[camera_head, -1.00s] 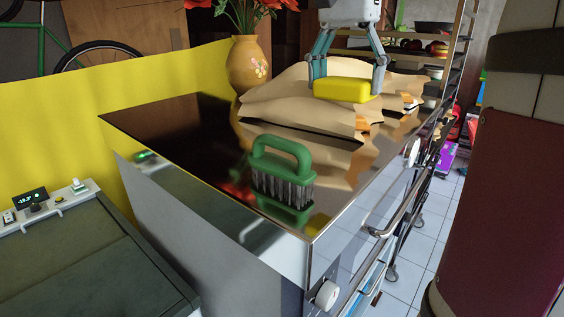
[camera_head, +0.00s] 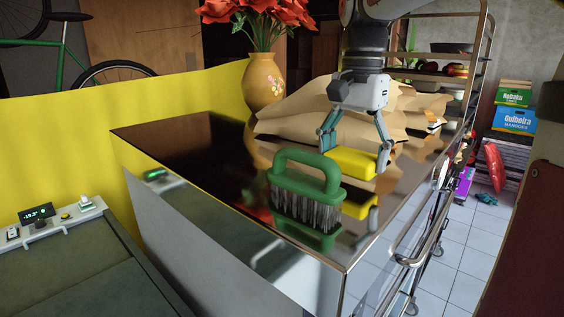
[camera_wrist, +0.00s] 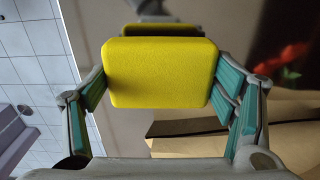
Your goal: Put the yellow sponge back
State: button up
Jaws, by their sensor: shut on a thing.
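The yellow sponge (camera_head: 353,161) is a rounded block held between the fingers of my gripper (camera_head: 354,150). In the head view it is just above the shiny metal counter top (camera_head: 225,165), with its reflection below it. In the wrist view the sponge (camera_wrist: 160,72) fills the middle, with a finger at its left and right sides. I cannot tell whether its underside touches the counter.
A green-handled brush (camera_head: 306,190) stands on the counter, left of and nearer than the sponge. Brown paper bags (camera_head: 300,112) lie behind it. An orange vase (camera_head: 263,82) with red flowers stands at the back. Bare counter lies to the left.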

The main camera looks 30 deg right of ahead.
aim_at(353, 154)
notch_tip(353, 154, down, 2)
jog(key=shift+f, duration=0.15)
jog(key=o, duration=1.5)
notch_tip(353, 154, up, 12)
jog(key=shift+r, duration=0.1)
